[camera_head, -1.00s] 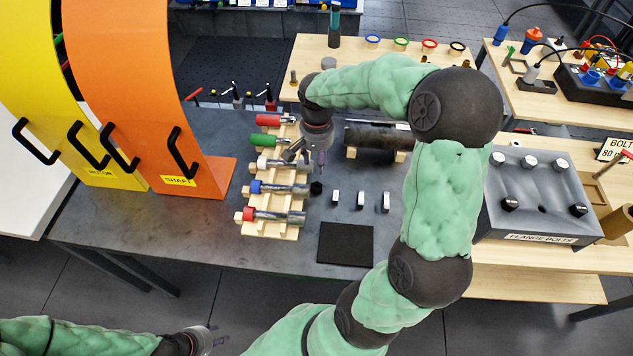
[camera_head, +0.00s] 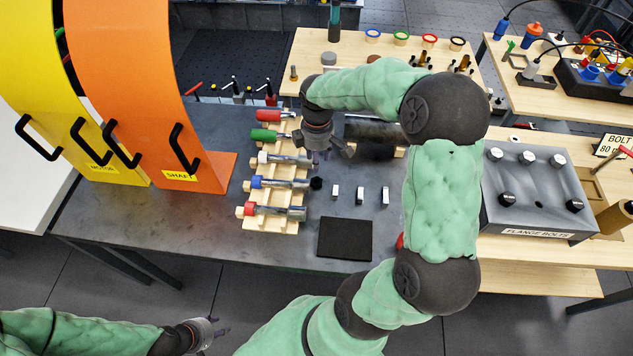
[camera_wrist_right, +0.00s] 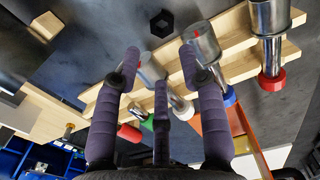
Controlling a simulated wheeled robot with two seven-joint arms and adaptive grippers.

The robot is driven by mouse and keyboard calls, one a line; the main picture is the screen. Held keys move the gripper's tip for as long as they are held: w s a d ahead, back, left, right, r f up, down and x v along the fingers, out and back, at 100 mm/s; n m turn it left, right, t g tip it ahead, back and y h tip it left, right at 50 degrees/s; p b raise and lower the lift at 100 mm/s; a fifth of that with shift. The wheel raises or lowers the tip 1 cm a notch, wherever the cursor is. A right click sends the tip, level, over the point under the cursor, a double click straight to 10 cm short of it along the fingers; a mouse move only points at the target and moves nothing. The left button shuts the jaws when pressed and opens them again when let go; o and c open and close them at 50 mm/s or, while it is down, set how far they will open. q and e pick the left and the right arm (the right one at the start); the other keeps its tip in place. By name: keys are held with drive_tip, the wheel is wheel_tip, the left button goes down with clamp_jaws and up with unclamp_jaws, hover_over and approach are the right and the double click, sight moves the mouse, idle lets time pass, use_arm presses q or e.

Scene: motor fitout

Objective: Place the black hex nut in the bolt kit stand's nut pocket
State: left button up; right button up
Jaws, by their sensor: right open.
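The black hex nut (camera_head: 316,183) lies on the grey table, just right of the rack of coloured-handled shafts. It also shows near the top of the right wrist view (camera_wrist_right: 161,23), with its hole facing up. My right gripper (camera_head: 322,156) is open and empty, above the table on the far side of the nut. In the right wrist view its three fingers (camera_wrist_right: 160,66) are spread, with the nut beyond the fingertips. My left gripper (camera_head: 219,330) is low at the bottom left, far from the nut; its opening is unclear. I cannot make out the stand's nut pocket.
A wooden rack (camera_head: 250,222) holds several shafts left of the nut. Upright metal pieces (camera_head: 360,195) stand to its right, with a black mat (camera_head: 345,240) in front. A dark cylinder (camera_head: 375,132) lies behind. A grey flange-bolts block (camera_head: 535,215) is at right.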

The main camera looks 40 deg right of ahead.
drive_tip(key=b, duration=0.2)
hover_over(317, 181)
wheel_tip(317, 181, down, 6)
drive_tip(key=shift+r, duration=0.1)
wheel_tip(317, 181, down, 5)
drive_tip(key=shift+a+f+b, duration=0.1)
drive_tip(key=shift+b, duration=0.6)
clamp_jaws()
wheel_tip(317, 181, up, 10)
drive_tip(key=p, duration=0.3)
